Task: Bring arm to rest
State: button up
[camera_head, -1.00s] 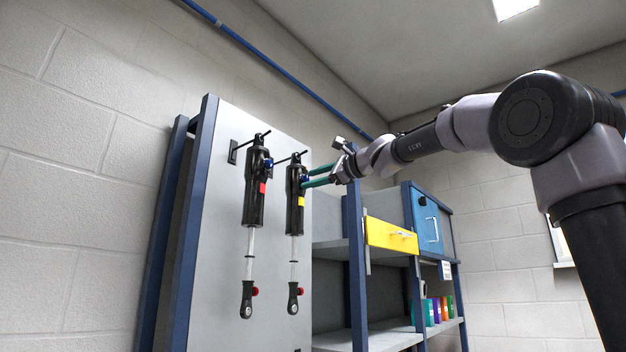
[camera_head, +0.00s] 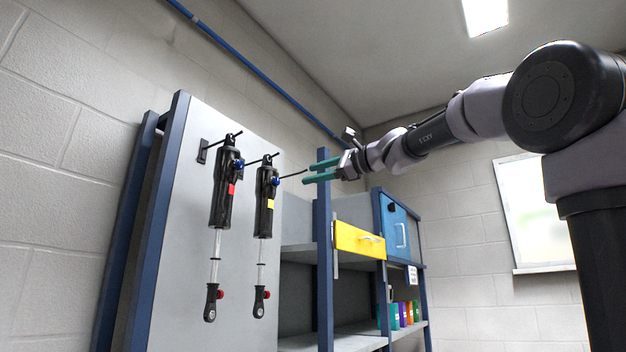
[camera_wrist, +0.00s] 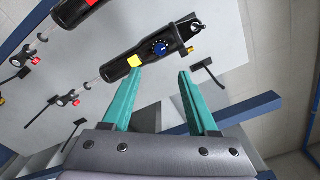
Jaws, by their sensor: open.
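My gripper (camera_head: 321,171) is open and empty, with two teal fingers pointing left toward the panel. It is to the right of the shock absorber with the yellow mark (camera_head: 266,201) and apart from it in the head view. In the wrist view, the gripper (camera_wrist: 158,95) has its fingers spread, and the yellow-marked shock (camera_wrist: 140,58) is seen beyond the fingertips. The shock with the red mark (camera_head: 226,186) hangs left of the yellow-marked one. Both hang from pegs on the grey panel (camera_head: 190,240).
A blue-framed shelf unit stands right of the panel, with a yellow drawer (camera_head: 359,239) and a blue cabinet (camera_head: 398,228). Coloured binders (camera_head: 408,313) stand on its lower shelf. A window (camera_head: 535,213) is on the right wall.

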jog(key=s+d+f+n+g+h, duration=0.1)
jog(key=s+d+f+n+h, duration=0.2)
jog(key=f, duration=1.1)
jog(key=s+d+f+n+g+h, duration=0.1)
jog(key=s+d+f+n+h, duration=0.2)
jog(key=s+d+f, duration=0.6)
jog(key=s+d+f+n+g+h, duration=0.1)
jog(key=s+d+f+n+h, duration=0.3)
jog(key=f, duration=1.5)
jog(key=s+d+h, duration=0.2)
jog(key=s, duration=0.2)
jog(key=shift+f+g, duration=0.25)
jog(key=shift+g, duration=0.15)
